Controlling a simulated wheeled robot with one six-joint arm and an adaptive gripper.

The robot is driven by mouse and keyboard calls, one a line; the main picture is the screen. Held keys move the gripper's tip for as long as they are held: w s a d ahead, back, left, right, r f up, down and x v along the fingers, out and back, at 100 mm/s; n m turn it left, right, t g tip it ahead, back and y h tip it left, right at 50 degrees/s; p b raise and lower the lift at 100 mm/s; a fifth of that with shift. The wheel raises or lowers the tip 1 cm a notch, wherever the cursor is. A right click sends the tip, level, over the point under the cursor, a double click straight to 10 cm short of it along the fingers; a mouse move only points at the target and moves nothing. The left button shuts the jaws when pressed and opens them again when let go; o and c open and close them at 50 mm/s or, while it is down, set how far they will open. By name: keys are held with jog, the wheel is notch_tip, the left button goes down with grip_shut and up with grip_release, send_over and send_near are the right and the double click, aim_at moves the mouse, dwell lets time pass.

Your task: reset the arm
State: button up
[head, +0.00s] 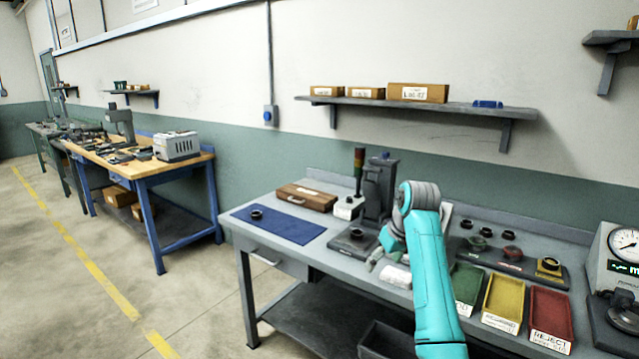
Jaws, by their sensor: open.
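My arm, teal with grey joints, rises from the bottom of the head view and bends over the grey workbench (320,254).
A blue mat (285,226) with one dark ring lies left. Green (466,285), yellow (503,297) and red (550,312) trays stand right of my arm, with several rings behind. A dial gauge (620,250) stands far right. A wall shelf (420,104) hangs above.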

jog(key=s+f+m+t, duration=0.1)
jog(key=s+f, duration=0.3)
jog(key=f, duration=0.8)
jog(key=s+f+m+t, duration=0.1)
jog(key=s+f, duration=0.3)
jog(key=f, duration=0.9)
jog(key=s+f+m+t+h, duration=0.1)
jog(key=s+f+t, duration=0.1)
jog(key=s+f, duration=0.55)
jog(key=s+f+t, duration=0.1)
jog(key=s+f, duration=0.4)
jog(key=s, duration=0.6)
jog(key=s+d+r+m+t, duration=0.1)
jog(key=s, duration=1.1)
jog(key=s+d+r+m+t, duration=0.1)
jog(key=s+r+t, duration=0.1)
jog(key=s, duration=1.1)
jog(key=s+r+t+h, duration=0.1)
jog(key=s+r+t, duration=0.1)
jog(key=s+r, duration=1.4)
jog(key=shift+r+t, duration=0.3)
jog(key=shift+r, duration=0.4)
